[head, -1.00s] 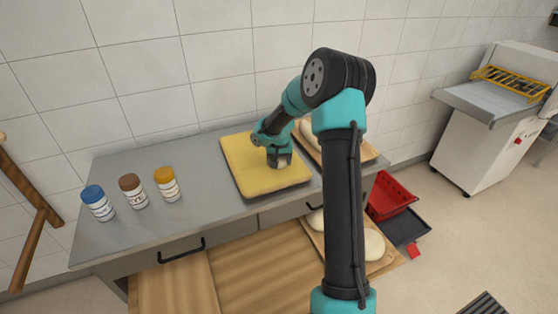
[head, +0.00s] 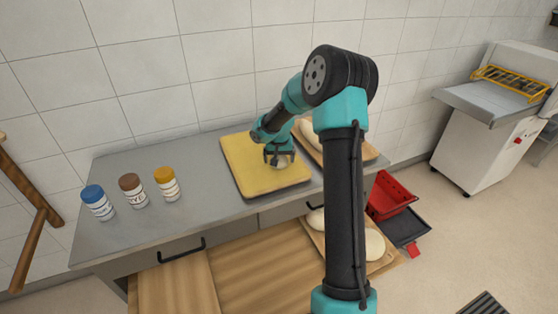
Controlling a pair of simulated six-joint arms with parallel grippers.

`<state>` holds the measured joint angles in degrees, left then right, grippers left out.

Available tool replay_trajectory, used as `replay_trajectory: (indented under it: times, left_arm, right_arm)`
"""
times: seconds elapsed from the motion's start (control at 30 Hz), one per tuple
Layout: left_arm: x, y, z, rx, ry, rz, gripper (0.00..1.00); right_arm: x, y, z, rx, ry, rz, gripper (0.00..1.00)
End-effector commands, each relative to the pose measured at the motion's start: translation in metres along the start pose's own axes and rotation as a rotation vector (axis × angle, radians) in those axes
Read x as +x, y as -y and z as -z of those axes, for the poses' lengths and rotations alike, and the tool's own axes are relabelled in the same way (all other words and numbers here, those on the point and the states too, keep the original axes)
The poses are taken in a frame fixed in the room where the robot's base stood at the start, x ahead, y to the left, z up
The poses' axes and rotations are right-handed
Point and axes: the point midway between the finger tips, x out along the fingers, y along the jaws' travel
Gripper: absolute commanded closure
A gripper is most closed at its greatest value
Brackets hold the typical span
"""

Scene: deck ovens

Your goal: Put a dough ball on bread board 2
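A pale dough ball (head: 284,165) is at the right part of a yellow board (head: 262,180) on the grey counter. It appears to rest on the board, though the gripper partly covers it. My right gripper (head: 280,158) is just above and around the ball, pointing down, with its fingers spread. A wooden board (head: 368,153) with pale dough (head: 311,133) lies behind to the right, partly hidden by my arm. Another wooden board (head: 379,266) with dough pieces (head: 375,245) is lower down at the front. No label shows which is board 2. My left gripper is out of view.
Three jars with blue (head: 92,193), brown (head: 129,181) and yellow (head: 164,174) lids stand on the counter's left. A white machine (head: 490,130) stands further right. Bare counter lies between jars and yellow board.

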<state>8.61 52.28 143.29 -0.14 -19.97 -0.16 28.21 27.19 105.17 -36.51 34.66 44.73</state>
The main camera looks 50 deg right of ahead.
Motion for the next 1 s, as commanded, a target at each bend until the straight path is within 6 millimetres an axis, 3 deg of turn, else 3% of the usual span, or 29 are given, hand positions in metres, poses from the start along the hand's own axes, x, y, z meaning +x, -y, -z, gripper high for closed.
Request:
replay_trajectory:
  times: [0.4,0.6,1.0]
  left_arm:
    - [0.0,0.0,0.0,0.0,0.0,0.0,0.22]
    - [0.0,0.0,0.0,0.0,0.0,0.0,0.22]
    - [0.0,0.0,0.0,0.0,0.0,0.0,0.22]
  right_arm:
    - [-0.075,0.0,0.001,0.0,-0.003,0.0,0.06]
    - [-0.102,0.0,0.001,0.001,-0.003,0.0,0.06]
    - [-0.11,0.0,0.0,0.0,0.0,-0.001,0.06]
